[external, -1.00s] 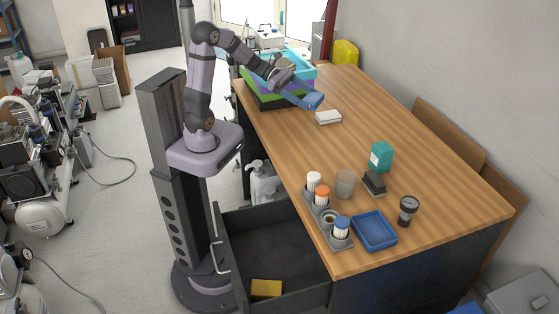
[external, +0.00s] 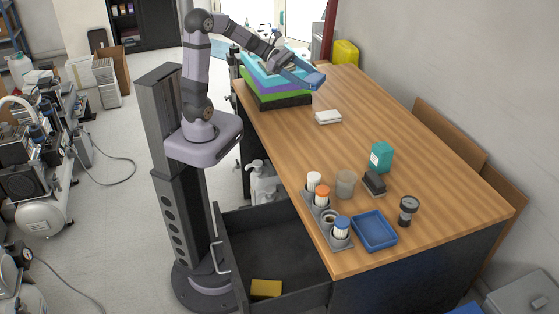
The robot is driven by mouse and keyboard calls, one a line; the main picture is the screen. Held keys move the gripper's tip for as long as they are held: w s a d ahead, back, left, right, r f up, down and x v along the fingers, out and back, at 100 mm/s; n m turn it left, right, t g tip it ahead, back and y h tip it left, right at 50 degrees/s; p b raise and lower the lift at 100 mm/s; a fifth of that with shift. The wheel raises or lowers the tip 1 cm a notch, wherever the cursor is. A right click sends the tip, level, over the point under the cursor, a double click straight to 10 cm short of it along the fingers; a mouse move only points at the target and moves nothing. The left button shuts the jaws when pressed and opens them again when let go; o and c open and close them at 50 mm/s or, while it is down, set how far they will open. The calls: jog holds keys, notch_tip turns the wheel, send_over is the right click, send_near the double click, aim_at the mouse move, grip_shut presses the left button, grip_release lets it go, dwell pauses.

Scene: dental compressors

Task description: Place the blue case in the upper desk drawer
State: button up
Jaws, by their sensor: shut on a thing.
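The blue case (external: 311,79) is held by my gripper (external: 290,67) at the back left of the desk, in front of a stack of coloured trays and raised above the desk top. My gripper is shut on it; the fingers are small and partly hidden. The open desk drawer (external: 290,222) is at the front left of the desk, a dark box pulled out beside my base. A yellow block (external: 265,288) lies inside it, and the rest of its visible floor is clear.
The stack of cyan, purple, green and black trays (external: 272,92) stands behind the case. A white box (external: 328,117) lies nearby. A grey rack (external: 328,222) with bottles, a clear cup (external: 345,183) and a blue tray (external: 374,230) stand near the drawer. The desk's middle is clear.

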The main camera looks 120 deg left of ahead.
notch_tip(320, 180, up, 5)
jog(key=p, duration=0.4)
send_over(305, 132)
jog(key=shift+f, duration=0.1)
jog(key=shift+b, duration=0.3)
jog(key=shift+f, duration=0.15)
notch_tip(305, 132, down, 26)
jog(key=b, duration=1)
jog(key=shift+s+f, duration=0.1)
jog(key=shift+f, duration=0.05)
dwell(0.5)
jog(key=shift+f+b, duration=0.2)
jog(key=shift+b, duration=0.1)
jog(key=o, duration=1.2)
jog(key=shift+c, duration=0.2)
